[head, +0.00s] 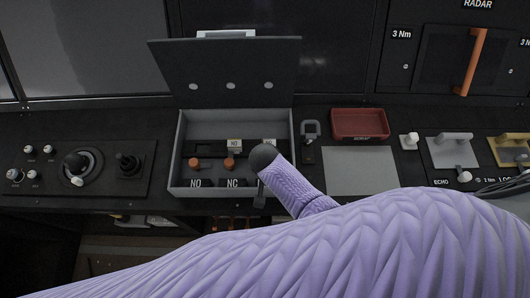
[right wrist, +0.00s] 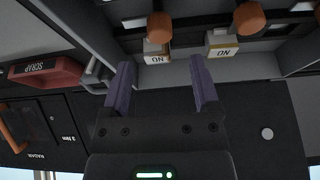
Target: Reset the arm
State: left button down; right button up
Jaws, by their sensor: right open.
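A grey box (head: 180,165) stands open on the console in the head view, its dark lid (head: 228,68) tilted up at the back. Two orange knobs (head: 194,164) and blocks marked NO and NC sit inside. My right gripper (right wrist: 161,78) shows in the right wrist view with its two lavender fingers apart and nothing between them. Beyond the fingertips are the box, orange knobs (right wrist: 159,27) and blocks marked NO (right wrist: 157,55). In the head view my lavender arm covers the lower foreground, its dark end over the box's right side. My left gripper is out of view.
A red SCRAP tray (head: 359,123) lies right of the box, with a grey pad (head: 360,170) before it. A dark shackle-like fitting (head: 310,137) stands beside the box. Joystick controls (head: 77,163) are at left. A RADAR panel with an orange handle (head: 470,62) is at upper right.

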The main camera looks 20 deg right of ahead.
jog(key=shift+p+v, duration=0.6)
jog(key=shift+v, duration=1.35)
